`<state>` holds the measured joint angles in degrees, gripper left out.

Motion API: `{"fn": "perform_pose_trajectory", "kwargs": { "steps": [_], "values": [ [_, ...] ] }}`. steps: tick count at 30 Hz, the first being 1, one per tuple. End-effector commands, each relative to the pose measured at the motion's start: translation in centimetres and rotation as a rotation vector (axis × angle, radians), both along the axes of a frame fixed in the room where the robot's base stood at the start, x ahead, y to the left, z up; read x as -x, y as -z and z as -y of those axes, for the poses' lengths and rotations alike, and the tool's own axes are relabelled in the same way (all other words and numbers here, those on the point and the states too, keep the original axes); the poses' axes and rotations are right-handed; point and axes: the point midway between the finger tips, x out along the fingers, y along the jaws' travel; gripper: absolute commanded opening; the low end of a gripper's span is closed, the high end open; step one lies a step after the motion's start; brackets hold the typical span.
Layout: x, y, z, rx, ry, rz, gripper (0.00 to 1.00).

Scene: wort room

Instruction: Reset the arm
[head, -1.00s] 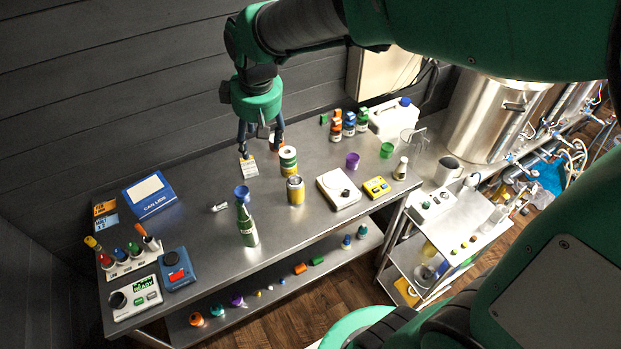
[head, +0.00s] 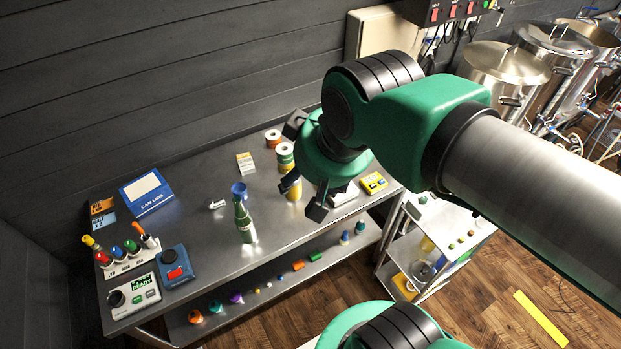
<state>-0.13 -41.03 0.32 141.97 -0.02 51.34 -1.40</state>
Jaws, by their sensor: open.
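My gripper (head: 305,165) is at the end of my green and grey arm, above the right part of the steel bench (head: 210,255). Its dark fingers are spread apart with nothing between them. It covers part of the bench behind it, including most of a yellow can (head: 293,191) and a white scale (head: 343,194). A green bottle (head: 243,222) with a blue funnel (head: 239,189) in its mouth stands upright to the left of my gripper.
A blue can lids box (head: 148,193), a pen holder (head: 130,262), a blue device with a red top (head: 175,267) and a white panel reading ready (head: 134,297) stand at the left. A yellow device (head: 373,183) is at the right. Steel kettles (head: 503,70) stand beyond. The lower shelf holds small coloured parts.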

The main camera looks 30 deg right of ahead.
Motion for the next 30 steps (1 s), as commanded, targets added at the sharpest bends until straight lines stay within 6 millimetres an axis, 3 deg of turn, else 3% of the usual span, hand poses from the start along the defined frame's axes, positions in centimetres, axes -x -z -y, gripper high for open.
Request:
{"fn": "perform_pose_trajectory", "kwargs": {
  "steps": [6, 19, 30],
  "values": [
    [1.2, 0.2, 0.1, -0.012, 0.024, 0.013, 0.59],
    [1.2, 0.6, 0.1, -0.012, 0.024, 0.013, 0.59],
    [1.2, 5.1, 0.1, -0.012, 0.024, 0.013, 0.59]
  ]
}}
